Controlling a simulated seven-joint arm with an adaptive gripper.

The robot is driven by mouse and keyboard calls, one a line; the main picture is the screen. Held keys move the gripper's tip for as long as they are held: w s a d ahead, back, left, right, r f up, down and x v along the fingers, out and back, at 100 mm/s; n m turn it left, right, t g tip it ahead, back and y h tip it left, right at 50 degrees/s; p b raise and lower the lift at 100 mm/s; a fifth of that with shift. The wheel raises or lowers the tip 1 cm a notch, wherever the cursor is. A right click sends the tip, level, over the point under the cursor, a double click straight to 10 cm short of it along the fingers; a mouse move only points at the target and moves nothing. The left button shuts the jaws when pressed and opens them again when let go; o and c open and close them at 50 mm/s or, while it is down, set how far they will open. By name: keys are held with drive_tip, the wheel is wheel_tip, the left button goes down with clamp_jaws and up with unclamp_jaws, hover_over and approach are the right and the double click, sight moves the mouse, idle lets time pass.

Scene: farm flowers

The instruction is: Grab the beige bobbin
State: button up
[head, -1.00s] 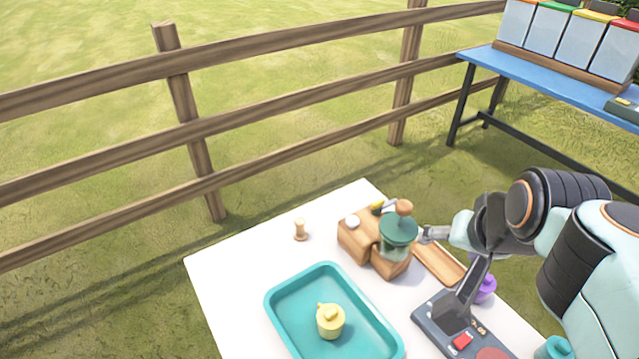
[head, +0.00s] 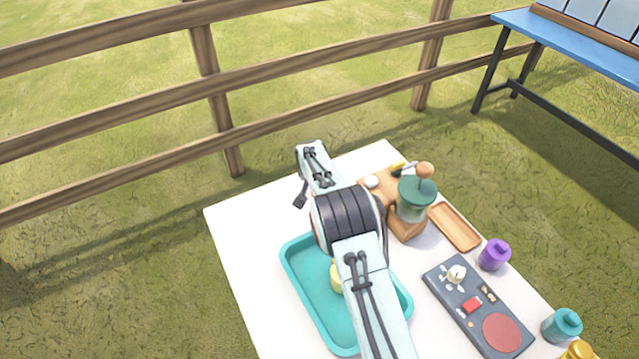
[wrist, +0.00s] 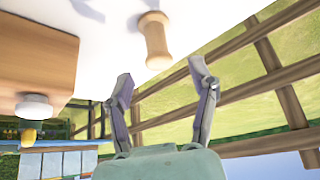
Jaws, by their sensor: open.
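The beige bobbin (wrist: 155,40) stands on the white table in the wrist view, close to the table's edge. It is a small spool with a narrow waist and wider ends. My gripper (wrist: 161,72) is open, its two fingers spread and empty. In the picture the bobbin lies just above the gap between the fingertips, apart from both. In the head view my arm covers the spot where the bobbin stood, so I cannot see it there.
A wooden grinder with a green jar (head: 415,198) stands right of my arm. A teal tray (head: 300,275) with a partly hidden yellow pot (head: 336,278) lies nearer. A wooden tray (head: 455,227), purple bottle (head: 494,255) and grey panel (head: 475,315) are at right.

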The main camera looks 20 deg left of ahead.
drive_tip(key=x, duration=0.5)
drive_tip(key=shift+w+f, duration=0.25)
drive_tip(key=shift+f, duration=0.1)
drive_tip(key=c, duration=1)
